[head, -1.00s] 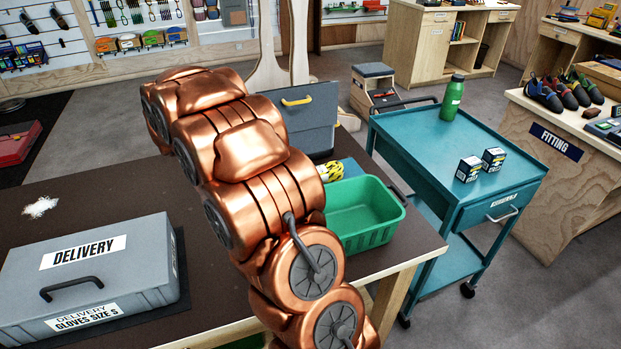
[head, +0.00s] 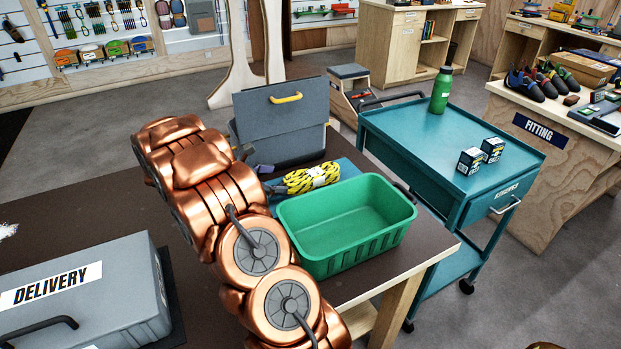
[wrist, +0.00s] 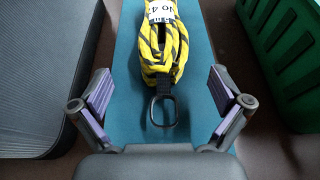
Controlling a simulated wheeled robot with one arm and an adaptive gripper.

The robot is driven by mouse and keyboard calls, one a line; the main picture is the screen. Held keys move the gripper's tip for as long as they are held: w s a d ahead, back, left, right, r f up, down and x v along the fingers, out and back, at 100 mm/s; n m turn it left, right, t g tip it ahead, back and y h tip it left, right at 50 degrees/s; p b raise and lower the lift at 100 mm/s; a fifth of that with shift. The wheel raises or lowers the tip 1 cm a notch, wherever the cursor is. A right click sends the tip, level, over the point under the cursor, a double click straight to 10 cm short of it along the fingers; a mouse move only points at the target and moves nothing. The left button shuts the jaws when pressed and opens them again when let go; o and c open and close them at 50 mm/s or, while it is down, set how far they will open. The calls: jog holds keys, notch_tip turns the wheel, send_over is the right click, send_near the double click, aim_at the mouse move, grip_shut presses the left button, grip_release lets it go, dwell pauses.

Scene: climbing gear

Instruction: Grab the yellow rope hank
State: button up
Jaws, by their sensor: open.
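The yellow rope hank (head: 311,178), with black markings and a white label, lies on a teal mat (head: 346,165) on the dark table, between the grey case and the green basket. In the wrist view the hank (wrist: 162,48) points toward me, with a dark metal loop at its near end. My gripper (wrist: 160,98) is open, its purple-padded fingers on either side of the hank's near end, not touching it. In the head view the gripper (head: 257,178) shows only partly, beside the hank's left end, mostly hidden behind my copper arm.
A green basket (head: 345,260) stands right beside the hank. An open grey case (head: 290,125) stands behind it. A grey delivery box (head: 95,300) is at the table's left. A teal cart (head: 420,140) with a green bottle (head: 441,90) stands to the right.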

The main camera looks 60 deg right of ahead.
aim_at(291, 178)
jog(key=shift+s+d+f+p, duration=0.15)
jog(key=shift+s+d+p, duration=0.7)
jog(key=shift+d, duration=0.4)
jog(key=shift+x, duration=1.2)
jog(key=shift+f, duration=0.1)
jog(key=c, duration=1.4)
